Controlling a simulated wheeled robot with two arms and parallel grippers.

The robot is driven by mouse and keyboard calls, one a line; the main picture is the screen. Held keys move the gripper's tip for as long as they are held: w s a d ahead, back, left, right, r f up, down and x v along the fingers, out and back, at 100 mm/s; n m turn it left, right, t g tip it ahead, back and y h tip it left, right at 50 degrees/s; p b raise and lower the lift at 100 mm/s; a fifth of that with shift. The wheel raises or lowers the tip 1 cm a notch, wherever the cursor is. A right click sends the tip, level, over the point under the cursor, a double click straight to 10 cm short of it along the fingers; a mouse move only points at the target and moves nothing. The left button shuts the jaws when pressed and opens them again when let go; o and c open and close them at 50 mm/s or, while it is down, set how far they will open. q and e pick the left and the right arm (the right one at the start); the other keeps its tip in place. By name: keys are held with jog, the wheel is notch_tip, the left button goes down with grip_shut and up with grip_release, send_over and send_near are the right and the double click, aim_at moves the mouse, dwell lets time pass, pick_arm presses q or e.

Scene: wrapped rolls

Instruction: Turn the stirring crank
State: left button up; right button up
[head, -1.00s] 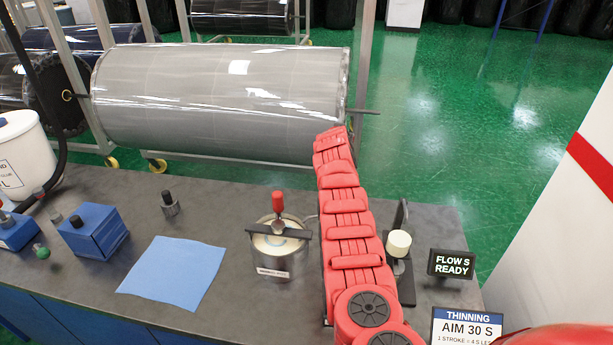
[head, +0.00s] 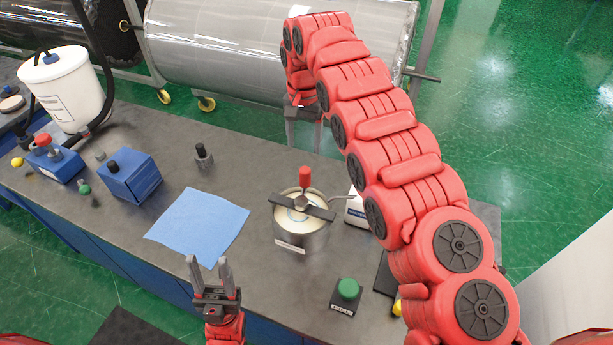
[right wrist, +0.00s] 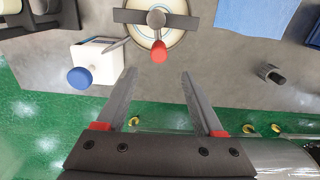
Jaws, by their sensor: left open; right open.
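A metal pot (head: 301,243) with a dark bar across its top stands on the grey bench. The stirring crank's red knob (head: 305,174) rises above the bar; it also shows in the right wrist view (right wrist: 158,53). My right gripper (head: 304,118) hangs beyond the pot, near the bench's far edge, partly hidden by its own arm. In the right wrist view my right gripper (right wrist: 158,80) is open and empty, apart from the knob. My left gripper (head: 210,264) is open and empty at the front edge, near the blue cloth.
A blue cloth (head: 198,228) lies left of the pot. A white blue-capped container (right wrist: 97,62) stands beside the pot, partly behind my right arm in the head view. A green button (head: 348,289) is at the front right. Blue boxes (head: 132,176) and a white bucket (head: 67,90) stand left.

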aim_at(304, 169)
notch_tip(304, 169, down, 11)
jog(key=p, duration=0.4)
jog(key=shift+d+f+p, duration=0.15)
jog(key=shift+f+p, duration=0.2)
jog(key=shift+f, duration=0.55)
jog(key=shift+c, duration=0.2)
grip_shut()
dwell(0.4)
